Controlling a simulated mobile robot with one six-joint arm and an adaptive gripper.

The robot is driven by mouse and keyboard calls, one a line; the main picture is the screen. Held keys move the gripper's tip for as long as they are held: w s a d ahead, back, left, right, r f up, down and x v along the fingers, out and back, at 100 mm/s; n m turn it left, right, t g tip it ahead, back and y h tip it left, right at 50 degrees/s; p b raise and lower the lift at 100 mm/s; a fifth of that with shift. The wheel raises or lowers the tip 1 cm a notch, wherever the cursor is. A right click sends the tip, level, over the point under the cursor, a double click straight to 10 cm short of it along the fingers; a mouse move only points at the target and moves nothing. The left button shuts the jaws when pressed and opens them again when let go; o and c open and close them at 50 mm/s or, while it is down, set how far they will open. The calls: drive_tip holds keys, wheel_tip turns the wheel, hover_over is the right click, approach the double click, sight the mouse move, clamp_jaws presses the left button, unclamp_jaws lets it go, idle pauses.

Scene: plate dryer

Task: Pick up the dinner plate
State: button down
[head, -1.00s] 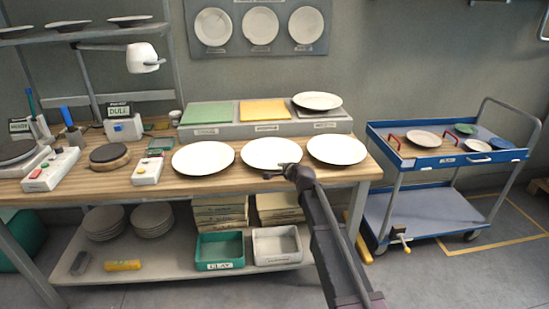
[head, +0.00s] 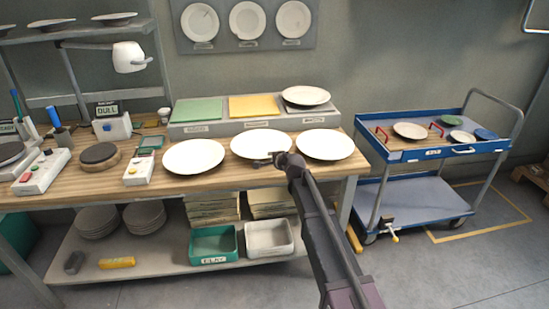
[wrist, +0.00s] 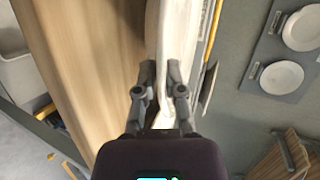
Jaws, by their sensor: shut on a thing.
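Three white plates sit along the front of the wooden bench in the head view. The middle one, which I take for the dinner plate (head: 258,142), has my gripper (head: 264,161) at its near rim. In the wrist view, the fingers (wrist: 163,88) are shut on the rim of this plate (wrist: 174,35), seen nearly edge-on. It appears a little higher than its neighbours; whether it is fully clear of the bench I cannot tell. The left plate (head: 193,157) and the right plate (head: 327,145) lie flat on the bench, close beside it.
Behind the plates stands a raised grey stand with green (head: 197,111) and yellow pads (head: 255,106) and another plate (head: 306,96). A control box (head: 138,172) is at left. A blue trolley (head: 430,153) with several dishes stands right.

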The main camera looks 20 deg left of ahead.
drive_tip(key=s+d+r+p, duration=0.1)
drive_tip(key=s+d, duration=1)
drive_tip(key=shift+d+r, duration=0.25)
drive_tip(key=shift+d, duration=0.05)
idle(0.3)
wheel_tip(320, 180, up, 8)
drive_tip(key=p, duration=0.8)
drive_tip(key=shift+s+r+p, duration=0.15)
drive_tip(key=shift+r+p, duration=0.1)
drive_tip(key=shift+p, duration=0.1)
drive_tip(key=shift+r, duration=0.15)
wheel_tip(320, 180, up, 17)
drive_tip(key=p, duration=1.7)
drive_tip(key=shift+w, duration=0.2)
